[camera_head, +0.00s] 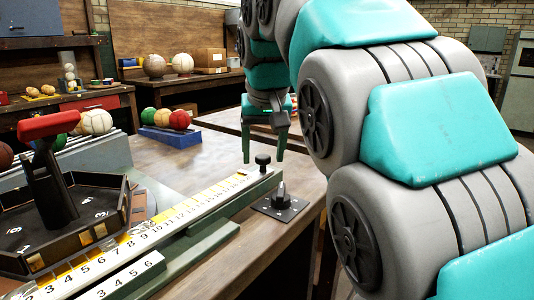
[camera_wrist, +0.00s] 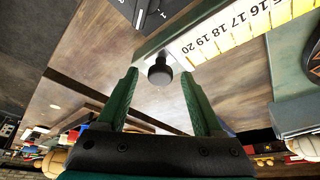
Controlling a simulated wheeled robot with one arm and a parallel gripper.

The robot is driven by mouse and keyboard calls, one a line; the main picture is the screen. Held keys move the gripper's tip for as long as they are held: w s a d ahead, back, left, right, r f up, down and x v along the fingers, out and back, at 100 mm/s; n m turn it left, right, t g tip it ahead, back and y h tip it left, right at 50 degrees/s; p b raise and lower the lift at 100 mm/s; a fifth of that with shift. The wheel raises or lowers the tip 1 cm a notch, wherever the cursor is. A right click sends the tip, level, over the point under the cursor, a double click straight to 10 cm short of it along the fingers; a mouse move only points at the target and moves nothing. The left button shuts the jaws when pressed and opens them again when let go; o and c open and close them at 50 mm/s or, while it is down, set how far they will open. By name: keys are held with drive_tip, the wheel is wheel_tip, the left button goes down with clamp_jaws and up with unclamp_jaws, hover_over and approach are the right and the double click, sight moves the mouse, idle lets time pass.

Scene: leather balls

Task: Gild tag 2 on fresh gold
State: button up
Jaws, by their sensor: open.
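My gripper (camera_head: 263,160) is open and empty, its two green fingers pointing down over the far end of the long numbered strip. A black round knob (camera_head: 262,159) stands at that end; in the wrist view the knob (camera_wrist: 160,74) shows between the open fingertips (camera_wrist: 160,80). I cannot tell whether they touch it. The numbered strip (camera_head: 160,229) has yellow-gold patches beside its figures. A dark hexagonal table (camera_head: 75,205) bears small white numbers; I cannot make out a 2. A tool with a red handle (camera_head: 48,125) stands over it.
A black plate with a rotary switch (camera_head: 281,202) lies right of the strip's end. A shorter numbered strip (camera_head: 122,276) lies in front. A blue rack (camera_head: 170,136) with green and red balls stands behind. Bare wood (camera_head: 170,165) lies between. My arm fills the right side.

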clamp_jaws()
idle(0.5)
idle(0.9)
